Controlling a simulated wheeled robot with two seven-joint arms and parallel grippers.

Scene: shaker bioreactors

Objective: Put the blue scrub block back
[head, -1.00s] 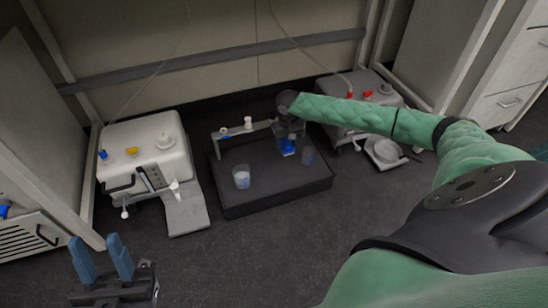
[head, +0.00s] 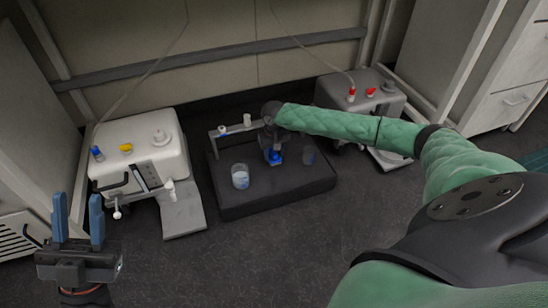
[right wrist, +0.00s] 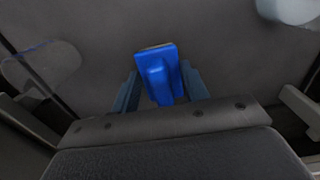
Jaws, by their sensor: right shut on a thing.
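The blue scrub block (head: 275,156) is between the fingers of my right gripper (head: 274,150), low over the dark raised platform (head: 278,201). In the right wrist view the block (right wrist: 158,72) sits between the two blue-grey fingers, and my right gripper (right wrist: 160,92) is shut on it. I cannot tell whether the block touches the platform. My left gripper (head: 78,218) is at the lower left, its two blue fingers apart and empty, away from the platform.
A clear beaker with pale contents (head: 240,177) stands on the platform left of the block. A darker glass (head: 308,156) stands to the right. A grey rack (head: 236,131) runs along the back. A white machine (head: 140,150) is left, a grey machine (head: 360,95) right.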

